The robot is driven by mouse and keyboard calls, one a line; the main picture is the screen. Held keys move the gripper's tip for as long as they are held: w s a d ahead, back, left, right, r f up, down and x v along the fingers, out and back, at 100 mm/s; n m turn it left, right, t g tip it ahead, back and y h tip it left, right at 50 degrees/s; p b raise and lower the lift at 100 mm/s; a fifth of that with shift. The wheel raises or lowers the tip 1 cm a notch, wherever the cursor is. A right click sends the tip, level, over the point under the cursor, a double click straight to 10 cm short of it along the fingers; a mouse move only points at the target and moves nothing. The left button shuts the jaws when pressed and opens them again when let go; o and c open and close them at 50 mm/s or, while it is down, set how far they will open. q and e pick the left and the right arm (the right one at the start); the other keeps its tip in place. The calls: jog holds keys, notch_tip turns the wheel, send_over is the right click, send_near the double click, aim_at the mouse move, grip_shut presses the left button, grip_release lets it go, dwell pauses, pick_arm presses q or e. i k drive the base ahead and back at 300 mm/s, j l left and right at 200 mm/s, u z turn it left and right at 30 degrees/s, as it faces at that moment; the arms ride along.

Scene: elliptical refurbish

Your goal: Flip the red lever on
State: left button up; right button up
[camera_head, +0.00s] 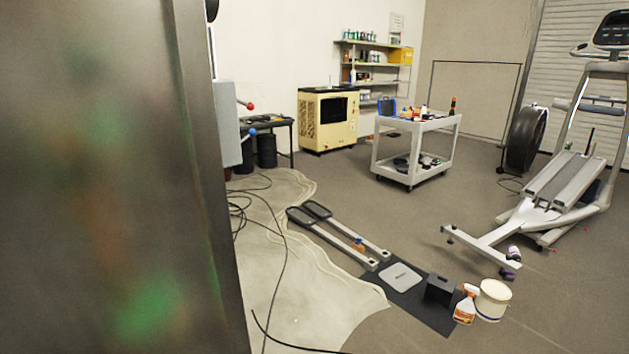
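A lever with a red knob (250,106) sticks out to the right from a light grey wall box (227,122), just past the edge of a large metal panel. A second lever with a blue knob (252,132) sticks out lower on the same box. The red knob is the higher of the two. The box's front is seen at a steep angle, and its left part is hidden by the panel. Neither of my grippers shows in the head view.
A large grey metal panel (100,180) fills the left side, very close. Cables (283,260) and a pale sheet (300,300) lie on the floor. Pedal rails (340,235), a white bucket (493,300), a spray bottle (466,304), a cart (413,128) and an elliptical (550,190) stand to the right.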

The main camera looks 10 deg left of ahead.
aim_at(250, 106)
jog(key=i+z, duration=0.4)
jog(key=i, duration=1.35)
jog(key=i+j+u, duration=0.15)
jog(key=i+u, duration=0.45)
jog(key=u, duration=0.15)
jog(key=i+u, duration=0.4)
jog(key=i+l+u, duration=0.1)
jog(key=u, duration=0.3)
jog(key=i+j+u, duration=0.2)
jog(key=i+u, duration=0.3)
jog(key=i+j+u, duration=0.1)
jog(key=i+u, duration=0.4)
jog(key=i+l+u, duration=0.15)
jog(key=i+u, duration=0.3)
jog(key=i+j, duration=0.25)
jog(key=i, duration=0.25)
jog(key=i+j, duration=0.2)
jog(key=i, duration=0.25)
jog(key=k+l+u, duration=0.1)
jog(key=u, duration=4.5)
